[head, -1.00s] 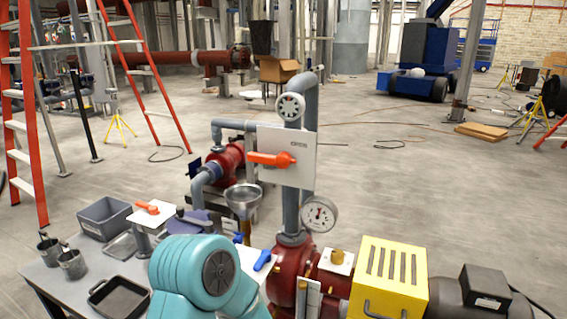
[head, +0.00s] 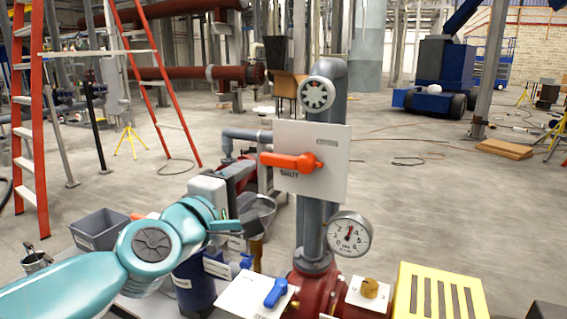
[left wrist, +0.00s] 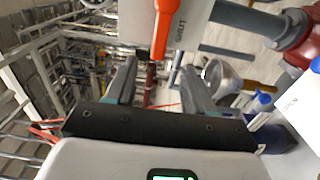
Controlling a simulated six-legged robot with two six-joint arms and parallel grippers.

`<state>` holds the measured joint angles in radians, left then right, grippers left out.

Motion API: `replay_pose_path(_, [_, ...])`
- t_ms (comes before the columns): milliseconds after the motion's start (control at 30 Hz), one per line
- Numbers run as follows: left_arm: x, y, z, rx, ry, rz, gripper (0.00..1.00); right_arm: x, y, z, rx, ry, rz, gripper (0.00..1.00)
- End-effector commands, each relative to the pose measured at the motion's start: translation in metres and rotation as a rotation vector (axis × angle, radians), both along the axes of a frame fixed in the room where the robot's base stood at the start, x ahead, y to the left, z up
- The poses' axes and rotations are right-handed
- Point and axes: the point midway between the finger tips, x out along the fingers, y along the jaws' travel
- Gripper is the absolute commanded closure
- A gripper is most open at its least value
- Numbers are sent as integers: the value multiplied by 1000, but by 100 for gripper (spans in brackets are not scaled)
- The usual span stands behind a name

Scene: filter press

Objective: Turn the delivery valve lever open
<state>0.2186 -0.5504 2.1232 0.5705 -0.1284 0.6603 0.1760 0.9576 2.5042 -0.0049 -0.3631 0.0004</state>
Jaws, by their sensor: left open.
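The orange valve lever (head: 292,161) lies roughly level, pointing left, on a white plate (head: 330,170) fixed to the grey vertical pipe. My left gripper (head: 225,222) is open, below and to the left of the lever and apart from it. In the left wrist view, the two fingers of my left gripper (left wrist: 158,78) stand apart with nothing held between them. The orange lever (left wrist: 162,28) shows there beyond the fingertips, at the top of the picture. My right gripper is not in view.
A blue-handled valve (head: 276,292) is low in front. A metal funnel (head: 258,212) stands close behind my gripper. A yellow slotted guard (head: 440,292) is at lower right.

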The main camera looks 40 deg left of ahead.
Motion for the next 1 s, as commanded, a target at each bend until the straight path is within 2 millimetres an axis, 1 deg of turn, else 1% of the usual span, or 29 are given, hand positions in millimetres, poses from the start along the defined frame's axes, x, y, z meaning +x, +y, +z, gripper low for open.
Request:
replay_pose_path(167, [29, 9, -3, -2, 3, -1, 47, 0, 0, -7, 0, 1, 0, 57])
replay_pose_path(233, [44, 15, -4, -2, 4, -1, 47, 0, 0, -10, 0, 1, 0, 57])
replay_pose_path(500, [104, 36, -2, -2, 4, 0, 47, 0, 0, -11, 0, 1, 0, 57])
replay_pose_path(600, [122, 42, -2, -2, 4, 0, 47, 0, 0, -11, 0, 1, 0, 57])
replay_pose_path(700, [135, 47, -1, -2, 3, 1, 47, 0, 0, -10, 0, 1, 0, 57])
replay_pose_path(800, [143, 50, -1, -2, 2, 1, 47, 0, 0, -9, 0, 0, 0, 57])
replay_pose_path(1000, [148, 51, -1, -2, 2, 1, 47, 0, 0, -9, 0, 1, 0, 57])
